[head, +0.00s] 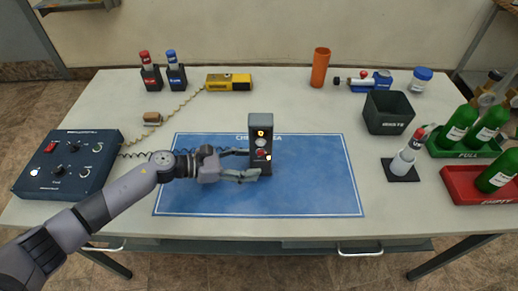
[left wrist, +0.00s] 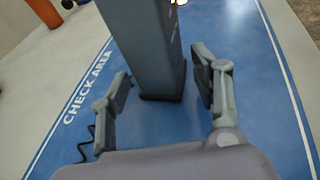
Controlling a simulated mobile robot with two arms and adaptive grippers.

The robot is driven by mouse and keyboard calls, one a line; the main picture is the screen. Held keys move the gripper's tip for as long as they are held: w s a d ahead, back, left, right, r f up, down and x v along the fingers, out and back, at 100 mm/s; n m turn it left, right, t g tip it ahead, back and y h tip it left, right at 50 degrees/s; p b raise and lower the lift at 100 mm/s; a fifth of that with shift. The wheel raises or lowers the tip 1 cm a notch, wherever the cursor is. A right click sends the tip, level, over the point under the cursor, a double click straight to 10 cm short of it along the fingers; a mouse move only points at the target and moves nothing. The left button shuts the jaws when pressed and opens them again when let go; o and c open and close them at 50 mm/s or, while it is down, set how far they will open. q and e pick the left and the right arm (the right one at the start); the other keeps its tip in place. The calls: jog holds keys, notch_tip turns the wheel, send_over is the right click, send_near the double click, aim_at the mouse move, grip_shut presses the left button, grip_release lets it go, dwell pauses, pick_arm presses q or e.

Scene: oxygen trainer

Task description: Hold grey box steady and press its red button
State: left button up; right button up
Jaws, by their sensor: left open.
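The grey box (head: 262,135) stands upright on the blue check-area mat (head: 310,190). Its front carries a yellow light at the top, a pale round part in the middle and a red button (head: 261,154) low down. My left gripper (head: 246,163) is open at the box's lower left, with one finger behind and one in front. In the left wrist view the grey box (left wrist: 145,50) rises between the two spread fingertips (left wrist: 162,68), and a gap shows on at least one side. The button is not clear in the wrist view. My right gripper is out of view.
A dark blue control box (head: 68,160) with a coiled cable is at left. A yellow device (head: 229,82) and orange cylinder (head: 320,67) stand at the back. A black waste bin (head: 388,112) and trays of green bottles are at right. The mat's right half is clear.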

aim_at(256, 163)
pick_arm(q)
jog(key=b+x, duration=0.1)
jog(key=x, duration=0.1)
jog(key=shift+w+d+f, duration=0.1)
jog(key=shift+d+f, duration=0.1)
jog(key=shift+d, duration=0.15)
jog(key=shift+w+d, duration=0.1)
jog(key=shift+d, duration=0.1)
jog(key=shift+c, duration=0.7)
jog(key=c, duration=0.6)
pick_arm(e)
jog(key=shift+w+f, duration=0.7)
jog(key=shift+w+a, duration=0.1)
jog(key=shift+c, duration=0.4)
